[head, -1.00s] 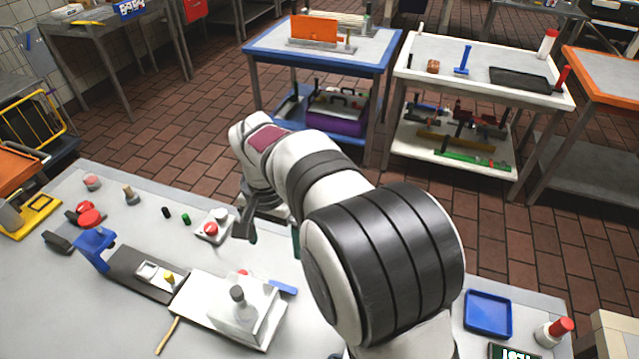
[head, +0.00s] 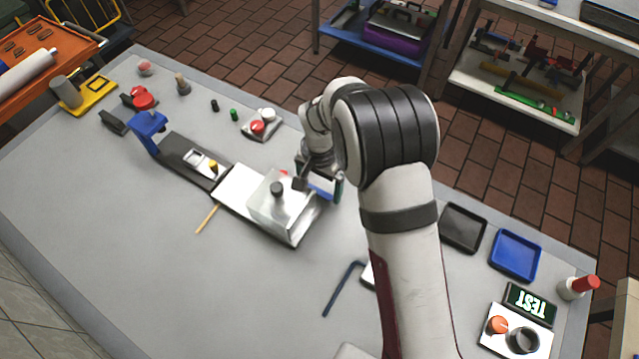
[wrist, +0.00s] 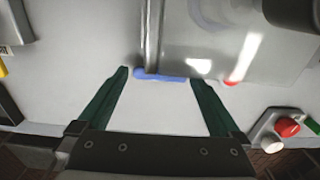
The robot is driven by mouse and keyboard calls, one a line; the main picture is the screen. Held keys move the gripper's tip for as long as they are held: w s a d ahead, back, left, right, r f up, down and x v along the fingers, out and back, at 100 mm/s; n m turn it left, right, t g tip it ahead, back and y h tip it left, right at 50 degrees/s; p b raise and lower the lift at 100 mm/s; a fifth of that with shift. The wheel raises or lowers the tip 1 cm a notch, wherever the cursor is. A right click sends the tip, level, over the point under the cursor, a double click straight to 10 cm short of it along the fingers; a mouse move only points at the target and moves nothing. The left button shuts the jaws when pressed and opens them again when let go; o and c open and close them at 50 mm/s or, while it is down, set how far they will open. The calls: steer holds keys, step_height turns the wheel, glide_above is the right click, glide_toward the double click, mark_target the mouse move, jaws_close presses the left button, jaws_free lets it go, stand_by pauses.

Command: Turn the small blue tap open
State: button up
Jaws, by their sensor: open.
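The small blue tap (head: 321,193) is a short, flat blue bar at the right side of a clear box (head: 284,212) on the grey workbench. In the wrist view the blue tap (wrist: 160,76) lies crosswise beside the box's wall, just beyond and between my fingertips. My gripper (head: 319,185) is open around the tap's place, with one dark green finger toward each end of the bar. In the wrist view my gripper (wrist: 158,77) is empty between the fingers. I cannot tell whether the fingers touch the tap.
A plate with a red and a white knob (head: 262,124) stands near the box, at the bench's far edge. A black tray (head: 463,227) and a blue tray (head: 515,255) lie to the right. A blue bent rod (head: 342,290) lies in front. The bench's left front is clear.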

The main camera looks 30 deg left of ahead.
steer(key=c, duration=1.1)
steer(key=n, duration=0.2)
steer(key=w+n, duration=0.1)
steer(key=n, duration=0.1)
steer(key=shift+n, duration=0.3)
steer(key=n, duration=0.4)
steer(key=shift+w+a+n, duration=0.3)
steer(key=shift+w+a, duration=0.05)
steer(key=shift+w, duration=0.05)
steer(key=n, duration=0.4)
steer(key=shift+w+a, duration=0.25)
steer(key=shift+a, duration=0.15)
steer(key=shift+w+a+n, duration=0.1)
steer(key=shift+a+n, duration=0.15)
steer(key=shift+n, duration=0.9)
steer(key=shift+a+n, duration=0.2)
steer(key=shift+n, duration=0.95)
